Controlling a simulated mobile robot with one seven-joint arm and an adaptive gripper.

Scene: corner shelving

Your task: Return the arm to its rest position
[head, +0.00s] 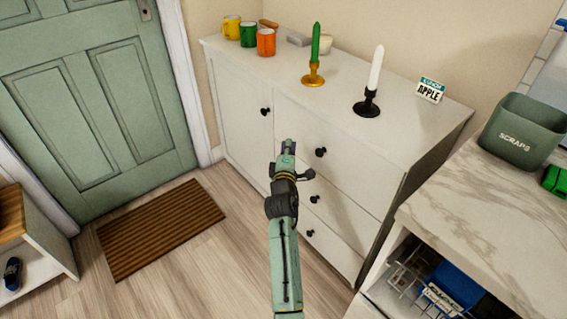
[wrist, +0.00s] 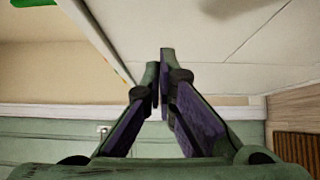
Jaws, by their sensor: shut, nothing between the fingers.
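My arm reaches up from the bottom middle of the head view. My gripper (head: 288,147) is in front of the white dresser's drawers, below the level of its top. In the wrist view the two fingers of my gripper (wrist: 160,62) come together at their tips, with nothing between them. The head view does not show clearly whether the gripper touches the dresser front.
The white dresser (head: 235,120) bears mugs, a green candle (head: 315,42), a white candle (head: 376,68) and an APPLE sign (head: 430,91). A marble counter (head: 490,220) with a SCRAPS bin (head: 515,135) stands right. A doormat (head: 160,230) lies on open floor left.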

